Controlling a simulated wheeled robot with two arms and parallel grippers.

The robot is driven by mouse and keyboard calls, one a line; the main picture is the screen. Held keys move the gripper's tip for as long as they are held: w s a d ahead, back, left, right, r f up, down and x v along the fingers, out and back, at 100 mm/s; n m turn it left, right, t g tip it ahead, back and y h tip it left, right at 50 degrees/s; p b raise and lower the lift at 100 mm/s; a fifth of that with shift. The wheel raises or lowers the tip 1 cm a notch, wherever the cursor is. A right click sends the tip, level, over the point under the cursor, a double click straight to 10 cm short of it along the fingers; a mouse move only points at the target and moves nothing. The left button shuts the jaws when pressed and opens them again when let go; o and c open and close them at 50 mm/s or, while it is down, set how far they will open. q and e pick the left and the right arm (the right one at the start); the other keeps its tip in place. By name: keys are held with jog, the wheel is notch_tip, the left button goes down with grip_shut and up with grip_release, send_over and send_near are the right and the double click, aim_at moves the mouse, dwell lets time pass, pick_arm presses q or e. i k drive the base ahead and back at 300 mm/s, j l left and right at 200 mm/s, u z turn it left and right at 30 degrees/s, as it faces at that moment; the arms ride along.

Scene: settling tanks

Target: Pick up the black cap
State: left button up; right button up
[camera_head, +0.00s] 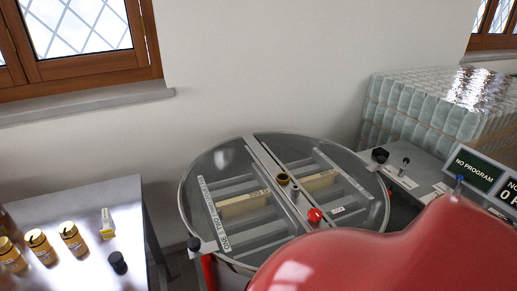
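A small black cylindrical piece (118,262) stands at the front right of the metal table on the left. A second dark, round, cap-like piece (380,155) sits on the grey surface to the right of the round tank. From this view I cannot tell for certain which of the two is the black cap. Neither of my grippers is in view.
The round tank (249,161) has a clear top, a red knob (314,215) and a brass ring (283,178). Several amber jars (72,238) and a yellow box (107,223) stand on the left table (100,192). A large red shape blocks the lower right.

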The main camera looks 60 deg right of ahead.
aim_at(115, 260)
jog(key=z, duration=2)
jog(key=j+u, duration=0.2)
jog(key=u, duration=1.1)
jog(key=k+j, duration=0.1)
jog(key=j, duration=0.8)
jog(key=i, duration=0.4)
